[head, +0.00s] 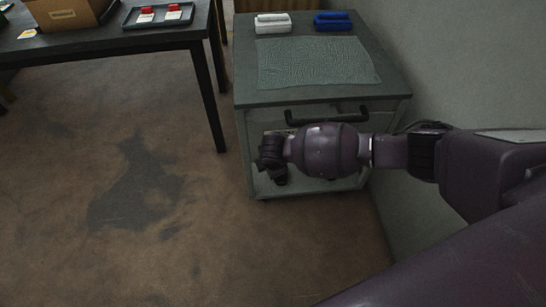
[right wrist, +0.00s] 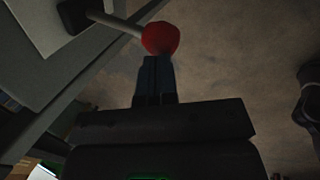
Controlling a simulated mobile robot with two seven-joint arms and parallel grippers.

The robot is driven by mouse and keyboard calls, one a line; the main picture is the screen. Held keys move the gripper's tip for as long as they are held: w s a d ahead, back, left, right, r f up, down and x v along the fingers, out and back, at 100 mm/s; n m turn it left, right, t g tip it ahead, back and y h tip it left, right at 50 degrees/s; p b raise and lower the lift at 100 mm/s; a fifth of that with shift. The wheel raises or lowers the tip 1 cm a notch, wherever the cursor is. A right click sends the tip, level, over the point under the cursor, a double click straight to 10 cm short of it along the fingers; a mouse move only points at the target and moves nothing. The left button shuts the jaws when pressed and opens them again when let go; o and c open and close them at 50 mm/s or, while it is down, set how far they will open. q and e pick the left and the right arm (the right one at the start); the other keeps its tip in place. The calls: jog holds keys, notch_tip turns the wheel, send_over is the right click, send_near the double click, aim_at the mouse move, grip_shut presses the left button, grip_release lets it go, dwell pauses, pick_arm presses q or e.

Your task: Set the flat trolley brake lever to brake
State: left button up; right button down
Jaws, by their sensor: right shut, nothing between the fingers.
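The brake lever shows in the right wrist view as a pale rod (right wrist: 118,24) running from a dark pivot (right wrist: 76,14) on the grey trolley side to a red ball knob (right wrist: 160,38). My right gripper (right wrist: 157,62) is shut and empty, its fingertips right at the near side of the knob; I cannot tell if they touch. In the head view the grey trolley (head: 256,92) stands against the wall, and my right gripper (head: 271,160) is in front of its lower front. The lever is not discernible there. My left gripper is in neither view.
The trolley top carries a green cloth (head: 315,62), a white item (head: 273,24) and a blue item (head: 333,21). A dark handle (head: 325,114) crosses its front. A dark table (head: 110,42) with a black tray and a box stands left. Brown floor between is clear.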

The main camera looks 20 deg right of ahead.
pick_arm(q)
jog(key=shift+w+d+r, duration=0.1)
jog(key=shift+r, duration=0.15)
pick_arm(e)
jog(key=f+t, duration=0.2)
jog(key=f, duration=0.1)
jog(key=s+f+t+h, duration=0.1)
jog(key=f, duration=0.1)
jog(key=shift+a+t, duration=0.15)
jog(key=shift+t, duration=0.25)
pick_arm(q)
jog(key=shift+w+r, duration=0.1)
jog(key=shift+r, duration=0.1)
pick_arm(e)
jog(key=shift+r, duration=0.1)
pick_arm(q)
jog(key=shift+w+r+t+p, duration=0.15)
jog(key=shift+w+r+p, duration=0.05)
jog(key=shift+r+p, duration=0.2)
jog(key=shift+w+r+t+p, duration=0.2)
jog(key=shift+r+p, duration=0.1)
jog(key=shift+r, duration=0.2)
pick_arm(e)
jog(key=shift+r, duration=0.8)
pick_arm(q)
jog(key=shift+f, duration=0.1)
